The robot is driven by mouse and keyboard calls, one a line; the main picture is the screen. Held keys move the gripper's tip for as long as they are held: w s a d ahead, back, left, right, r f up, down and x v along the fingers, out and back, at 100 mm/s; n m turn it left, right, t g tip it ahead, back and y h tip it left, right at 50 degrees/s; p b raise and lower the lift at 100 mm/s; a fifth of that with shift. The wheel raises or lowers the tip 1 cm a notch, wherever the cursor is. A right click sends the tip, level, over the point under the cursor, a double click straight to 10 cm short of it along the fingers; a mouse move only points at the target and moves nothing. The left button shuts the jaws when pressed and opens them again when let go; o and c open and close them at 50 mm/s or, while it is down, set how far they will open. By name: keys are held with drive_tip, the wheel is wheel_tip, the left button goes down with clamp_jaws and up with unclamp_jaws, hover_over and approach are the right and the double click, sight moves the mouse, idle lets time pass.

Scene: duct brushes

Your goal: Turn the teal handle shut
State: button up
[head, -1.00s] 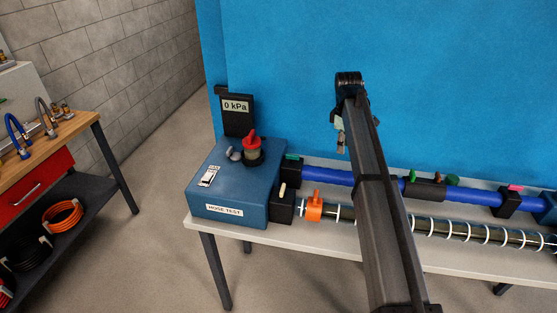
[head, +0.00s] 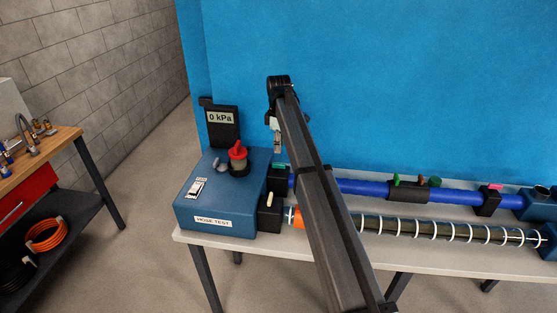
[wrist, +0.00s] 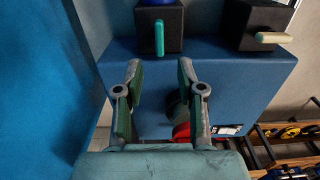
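The teal handle (wrist: 159,38) is a thin bar on a black valve block (wrist: 170,18), ahead of my gripper in the wrist view. In the head view the teal handle (head: 280,165) shows as a small strip on top of the block at the near end of the blue hose, right of the blue box. My gripper (wrist: 160,68) is open and empty. The handle lies beyond its fingertips, roughly in line with the gap between them, apart from both. In the head view my gripper (head: 277,143) hangs above the block, partly hidden by my arm.
The blue hose test box (head: 222,200) carries a red knob (head: 238,150) and a 0 kPa display (head: 221,118). A second black block has a cream handle (wrist: 273,38). The blue hose (head: 365,188) and ribbed hose (head: 400,227) run right. A blue wall stands behind.

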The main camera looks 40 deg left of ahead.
sight(279, 164)
wheel_tip(279, 164, down, 8)
drive_tip(key=shift+f+p, duration=0.2)
drive_tip(key=shift+p, duration=0.8)
drive_tip(key=shift+c, duration=0.3)
clamp_jaws()
